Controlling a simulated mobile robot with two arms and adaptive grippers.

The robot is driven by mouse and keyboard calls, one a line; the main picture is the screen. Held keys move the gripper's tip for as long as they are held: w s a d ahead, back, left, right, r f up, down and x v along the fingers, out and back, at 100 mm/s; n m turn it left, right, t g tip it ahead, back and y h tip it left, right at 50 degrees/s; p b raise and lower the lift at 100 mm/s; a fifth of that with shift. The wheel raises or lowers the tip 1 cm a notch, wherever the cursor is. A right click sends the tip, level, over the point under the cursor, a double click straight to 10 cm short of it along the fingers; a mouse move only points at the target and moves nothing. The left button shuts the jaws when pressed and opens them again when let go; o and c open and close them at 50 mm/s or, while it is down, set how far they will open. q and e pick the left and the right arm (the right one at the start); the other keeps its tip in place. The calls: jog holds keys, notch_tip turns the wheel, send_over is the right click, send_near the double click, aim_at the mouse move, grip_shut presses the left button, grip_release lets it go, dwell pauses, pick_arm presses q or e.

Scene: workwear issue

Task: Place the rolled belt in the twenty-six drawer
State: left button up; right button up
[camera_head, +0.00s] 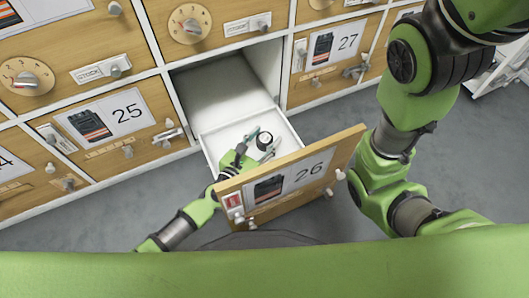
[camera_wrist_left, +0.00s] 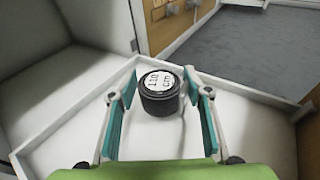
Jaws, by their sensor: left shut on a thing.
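The rolled belt (camera_head: 264,138) is a small, round black roll with a white, lettered top. It also shows in the left wrist view (camera_wrist_left: 160,100), between the two teal fingers. My left gripper (camera_head: 262,144) reaches into the open twenty-six drawer (camera_head: 330,160) and is shut on the roll. The roll is upright, low inside the white drawer; I cannot tell whether it touches the floor. The drawer is pulled out, its wooden front labelled 26. My right arm shows at the right, but its gripper is out of view.
The closed drawer labelled 25 (camera_head: 110,125) is to the left and the closed drawer labelled 27 (camera_head: 335,50) to the right. Drawers with round dials are above. The drawer's walls and tall front surround my left gripper. Grey floor (camera_head: 140,205) lies open in front.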

aim_at(265, 146)
pick_arm(q)
jog(key=shift+f+b, duration=1.7)
jog(key=shift+f, duration=0.5)
jog(key=shift+f, duration=0.2)
jog(key=o, duration=1.2)
jog(key=shift+r, duration=0.15)
